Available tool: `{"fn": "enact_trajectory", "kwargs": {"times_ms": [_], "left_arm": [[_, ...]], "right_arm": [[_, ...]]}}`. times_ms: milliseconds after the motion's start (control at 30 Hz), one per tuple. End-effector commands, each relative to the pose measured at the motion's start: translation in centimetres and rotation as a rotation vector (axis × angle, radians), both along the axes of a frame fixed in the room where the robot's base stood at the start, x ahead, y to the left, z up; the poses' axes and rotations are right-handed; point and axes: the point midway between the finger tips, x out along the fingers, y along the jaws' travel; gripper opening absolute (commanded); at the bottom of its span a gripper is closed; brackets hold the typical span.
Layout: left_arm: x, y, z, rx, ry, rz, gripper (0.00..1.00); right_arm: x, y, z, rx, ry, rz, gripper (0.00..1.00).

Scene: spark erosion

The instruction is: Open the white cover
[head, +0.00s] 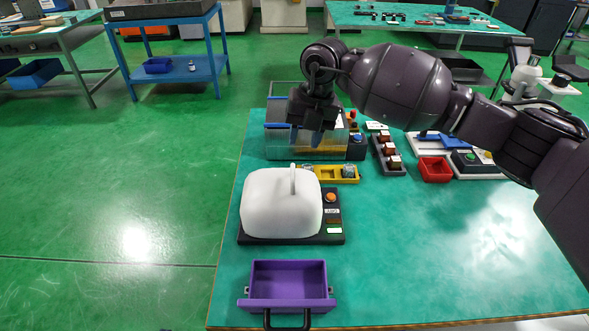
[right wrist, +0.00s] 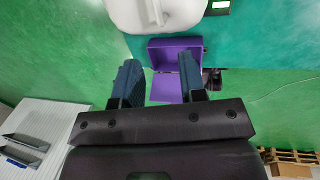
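The white cover (head: 270,208) is a rounded dome with an upright handle (head: 293,180) on top. It sits closed on a black base (head: 285,239) with an orange button on its right side. My right gripper (head: 307,135) is above and behind the cover, its blue fingers pointing down and apart from it. In the right wrist view, the fingers (right wrist: 158,70) are spread with nothing gripped between them. The cover (right wrist: 188,12) shows at the top edge there, partly cut off. My left gripper is not in view.
A purple tray (head: 288,282) with a black handle lies in front of the cover. A clear box (head: 290,147), a yellow holder (head: 330,173), a red bin (head: 435,169) and small devices stand behind. The green tabletop (head: 440,260) is clear at the front right.

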Motion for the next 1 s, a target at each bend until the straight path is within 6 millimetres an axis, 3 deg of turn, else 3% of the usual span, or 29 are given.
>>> {"fn": "enact_trajectory", "kwargs": {"times_ms": [600,1000], "left_arm": [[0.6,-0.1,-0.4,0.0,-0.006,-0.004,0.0],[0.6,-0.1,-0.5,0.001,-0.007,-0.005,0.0]], "right_arm": [[0.0,1.8,-9.0,0.003,0.003,0.003,0.38],[0.0,2.1,-10.3,0.004,0.001,0.004,0.38]]}}
